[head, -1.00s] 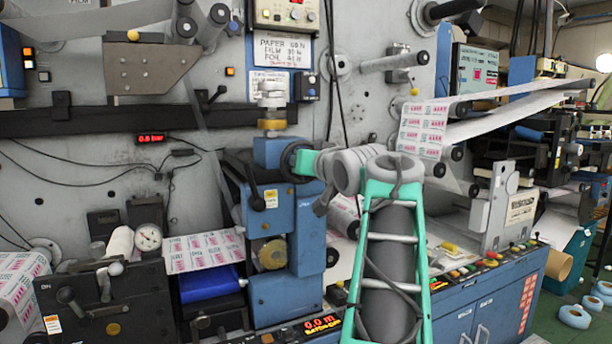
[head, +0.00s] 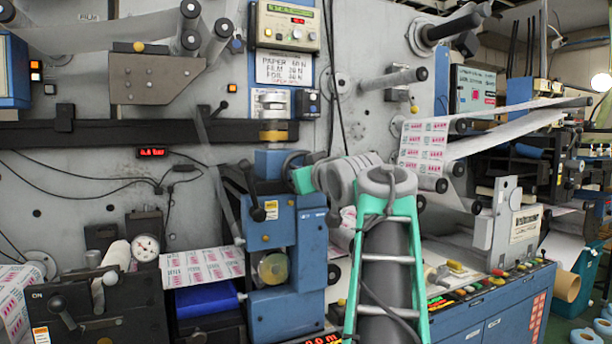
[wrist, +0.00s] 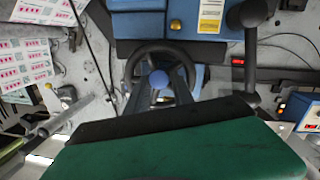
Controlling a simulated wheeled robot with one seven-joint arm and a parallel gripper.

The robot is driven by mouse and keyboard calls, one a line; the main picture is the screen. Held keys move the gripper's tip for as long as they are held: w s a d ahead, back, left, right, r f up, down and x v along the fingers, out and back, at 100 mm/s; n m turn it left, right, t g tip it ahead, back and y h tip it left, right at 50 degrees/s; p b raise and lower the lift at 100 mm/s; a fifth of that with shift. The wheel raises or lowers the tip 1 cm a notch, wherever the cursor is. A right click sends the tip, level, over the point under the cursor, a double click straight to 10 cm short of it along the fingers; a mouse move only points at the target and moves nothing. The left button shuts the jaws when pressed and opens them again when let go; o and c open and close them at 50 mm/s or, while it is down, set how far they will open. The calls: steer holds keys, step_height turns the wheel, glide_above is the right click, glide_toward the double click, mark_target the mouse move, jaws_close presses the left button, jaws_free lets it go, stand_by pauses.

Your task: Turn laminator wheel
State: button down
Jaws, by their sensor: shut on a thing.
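Exactly where the fingertips touch the rim is hard to see. In the head view my gripper (head: 303,180) meets the right side of the blue laminator unit (head: 284,300). The wheel there is a thin dark curve (head: 292,158), mostly hidden by my gripper and wrist.
A black lever (head: 256,190) sticks out left of the wheel. A printed web (head: 202,266) runs through at the left, and another (head: 423,145) at the upper right. The button console (head: 480,290) lies right of my arm. Cables hang on the grey wall panel (head: 80,190).

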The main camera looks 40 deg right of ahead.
steer(key=shift+f, duration=0.1)
steer(key=c, duration=1.4)
jaws_free()
steer(key=shift+d, duration=0.1)
steer(key=v, duration=0.8)
